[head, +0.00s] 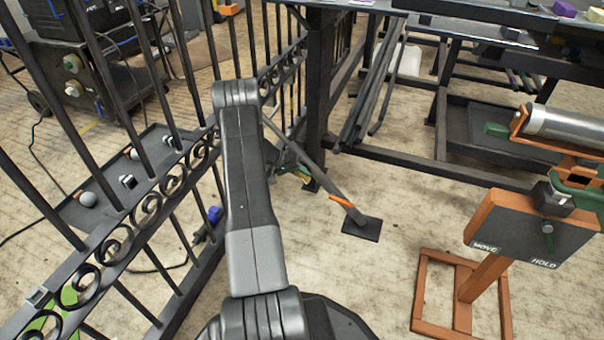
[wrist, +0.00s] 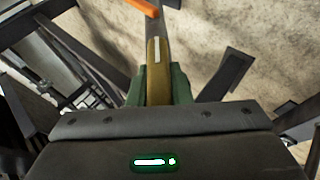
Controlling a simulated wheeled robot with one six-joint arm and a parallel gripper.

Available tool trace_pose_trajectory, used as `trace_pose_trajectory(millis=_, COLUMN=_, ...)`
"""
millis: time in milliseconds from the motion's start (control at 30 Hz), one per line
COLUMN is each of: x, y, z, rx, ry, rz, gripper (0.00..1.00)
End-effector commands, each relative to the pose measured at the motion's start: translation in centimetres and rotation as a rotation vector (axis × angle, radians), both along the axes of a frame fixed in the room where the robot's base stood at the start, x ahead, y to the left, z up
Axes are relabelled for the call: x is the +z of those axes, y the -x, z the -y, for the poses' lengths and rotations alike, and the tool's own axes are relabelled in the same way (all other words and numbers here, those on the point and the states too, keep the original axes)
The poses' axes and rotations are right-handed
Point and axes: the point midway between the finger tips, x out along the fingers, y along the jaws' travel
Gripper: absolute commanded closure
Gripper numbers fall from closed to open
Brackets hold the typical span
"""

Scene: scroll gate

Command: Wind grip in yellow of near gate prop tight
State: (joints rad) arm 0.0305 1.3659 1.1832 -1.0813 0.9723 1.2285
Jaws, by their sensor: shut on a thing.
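The near gate prop (head: 322,182) is a grey strut that slopes from the gate down to a dark square foot plate (head: 362,229) on the floor, with an orange piece (head: 342,201) low on it. In the wrist view its yellow grip (wrist: 154,75), a mustard sleeve with a white mark, stands between the green fingers of my gripper (wrist: 158,88). My gripper is shut on this grip. The orange piece (wrist: 140,7) shows beyond it. In the head view my arm hides most of the grip and the gripper. I cannot tell how tight the prop is.
The black scroll gate (head: 115,235) runs along the left, close to my arm. A dark workbench frame (head: 440,140) stands behind on the right. An orange stand with a MOVE/HOLD board (head: 527,245) is at right. Bare floor lies between the foot plate and the stand.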

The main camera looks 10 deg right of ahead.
Motion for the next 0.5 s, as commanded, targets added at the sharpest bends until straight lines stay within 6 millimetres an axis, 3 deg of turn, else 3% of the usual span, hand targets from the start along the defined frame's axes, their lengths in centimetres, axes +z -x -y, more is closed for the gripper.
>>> trace_pose_trajectory(millis=500, x=-0.26, y=0.02, z=-0.1, rx=0.001, ry=0.375, rz=-0.254, gripper=1.0)
